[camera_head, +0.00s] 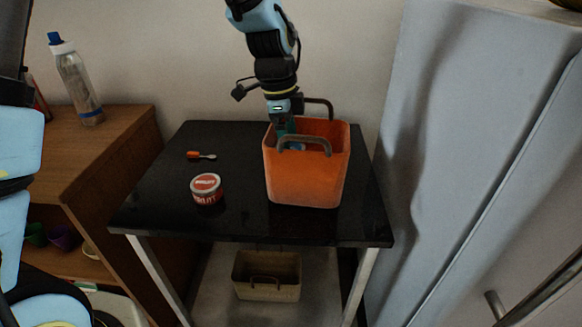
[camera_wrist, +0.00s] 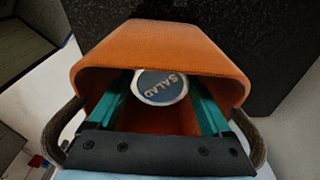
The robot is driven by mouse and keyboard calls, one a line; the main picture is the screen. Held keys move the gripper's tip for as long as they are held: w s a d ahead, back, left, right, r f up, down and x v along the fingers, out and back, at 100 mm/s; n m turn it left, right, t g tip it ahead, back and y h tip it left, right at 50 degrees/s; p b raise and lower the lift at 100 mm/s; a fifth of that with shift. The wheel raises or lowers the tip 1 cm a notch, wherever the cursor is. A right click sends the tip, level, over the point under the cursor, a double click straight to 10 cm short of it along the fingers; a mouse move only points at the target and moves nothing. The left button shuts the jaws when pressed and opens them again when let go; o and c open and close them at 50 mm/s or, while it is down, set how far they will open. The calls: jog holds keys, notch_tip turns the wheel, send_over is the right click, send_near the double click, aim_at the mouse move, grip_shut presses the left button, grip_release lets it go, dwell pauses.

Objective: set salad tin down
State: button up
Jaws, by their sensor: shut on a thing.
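The salad tin (camera_wrist: 160,87) is a round can with a blue top lettered SALAD and a pale rim. In the wrist view it sits between the two teal fingers of my gripper (camera_wrist: 162,100), which is shut on it. My gripper also shows in the head view (camera_head: 286,138), reaching down into the orange basket (camera_head: 305,180) on the black table. A small blue part of the tin (camera_head: 298,146) shows inside the basket opening. The basket walls surround the tin; whether its base touches the basket floor is hidden.
The black table (camera_head: 160,190) also holds a red and white tin (camera_head: 207,189) and an orange-handled brush (camera_head: 201,155). A wicker basket (camera_head: 267,277) stands below. A wooden cabinet (camera_head: 90,150) is left, a fridge (camera_head: 470,150) right.

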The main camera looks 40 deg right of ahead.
jog(key=shift+f+p, duration=0.35)
jog(key=shift+f, duration=2.75)
jog(key=shift+f, duration=0.1)
jog(key=shift+f, duration=0.1)
jog(key=o, duration=1.5)
jog(key=r, duration=0.4)
jog(key=w+a+r, duration=0.1)
jog(key=r, duration=0.3)
jog(key=r+b, duration=0.1)
jog(key=r, duration=0.3)
jog(key=shift+w+a+r, duration=0.15)
jog(key=shift+r, duration=0.1)
